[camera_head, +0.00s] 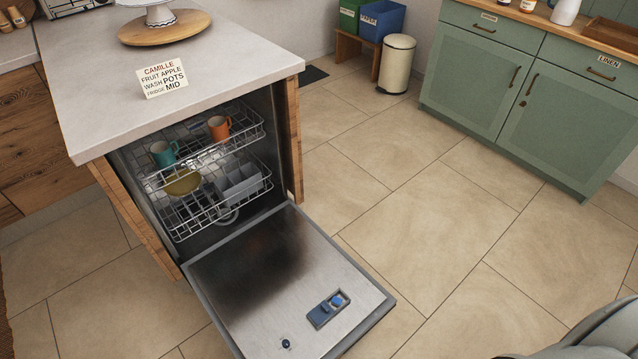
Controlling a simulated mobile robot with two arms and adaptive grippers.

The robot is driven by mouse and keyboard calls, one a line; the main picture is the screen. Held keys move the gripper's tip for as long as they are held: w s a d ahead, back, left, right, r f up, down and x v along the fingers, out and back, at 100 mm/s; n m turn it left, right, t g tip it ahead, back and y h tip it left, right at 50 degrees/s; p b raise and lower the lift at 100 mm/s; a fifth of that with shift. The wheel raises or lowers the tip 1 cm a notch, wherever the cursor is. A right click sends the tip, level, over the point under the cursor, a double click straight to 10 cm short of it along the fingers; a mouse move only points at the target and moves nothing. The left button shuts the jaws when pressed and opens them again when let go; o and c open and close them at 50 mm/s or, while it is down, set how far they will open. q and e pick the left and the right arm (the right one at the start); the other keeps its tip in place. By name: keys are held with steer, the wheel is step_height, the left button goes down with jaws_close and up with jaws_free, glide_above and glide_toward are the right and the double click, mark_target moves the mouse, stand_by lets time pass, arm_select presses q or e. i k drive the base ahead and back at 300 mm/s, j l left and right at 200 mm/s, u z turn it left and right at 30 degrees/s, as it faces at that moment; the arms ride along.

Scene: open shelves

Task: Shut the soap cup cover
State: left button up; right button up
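The soap cup (328,310) is a small dark blue-grey rectangular unit set in the inner face of the lowered dishwasher door (240,310). A bright blue piece shows in its upper right end, which looks uncovered. A grey-blue plate, seemingly the cover (324,315), lies over the lower left part; its exact position is too small to tell. Neither gripper is in view. A grey curved part of my own body shows at the lower right corner.
The dishwasher's two racks (205,200) hold a teal mug (163,154), an orange mug (219,128) and a yellow bowl (183,183). A round dark cap (286,344) sits near the soap cup. Floor is clear right of the door, up to green cabinets (530,100).

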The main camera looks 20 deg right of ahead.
mark_target(323, 310)
steer(key=z, duration=0.8)
steer(key=k+j, duration=0.25)
